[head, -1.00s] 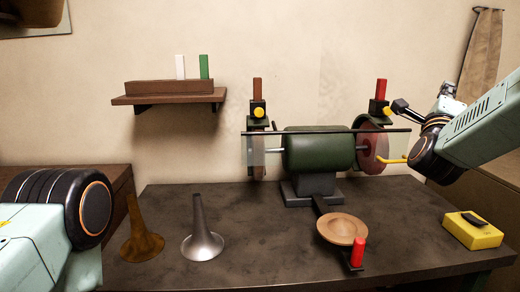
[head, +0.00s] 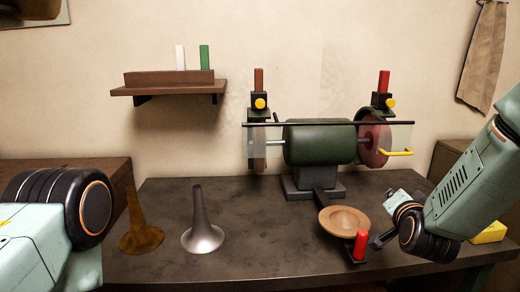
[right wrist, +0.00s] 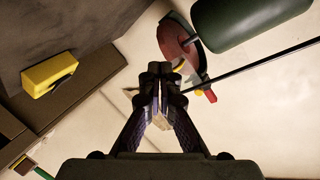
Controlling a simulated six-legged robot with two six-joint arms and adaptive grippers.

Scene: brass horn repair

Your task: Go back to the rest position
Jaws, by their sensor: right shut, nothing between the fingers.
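My right gripper (head: 382,240) is shut and empty. In the head view it hangs low over the right part of the dark workbench (head: 270,255), just right of the red upright handle (head: 360,245) by the round wooden dish (head: 343,220). In the right wrist view the fingertips of the right gripper (right wrist: 160,72) are together with nothing between them. My left arm shows at the lower left of the head view, but its gripper is out of view.
The green grinder (head: 320,143) with its red wheel (head: 375,140) and yellow lever (head: 396,152) stands behind. A silver bell (head: 202,232) and a brown bell (head: 140,235) stand at left. A yellow box (head: 490,232), partly hidden by my right arm, lies at right.

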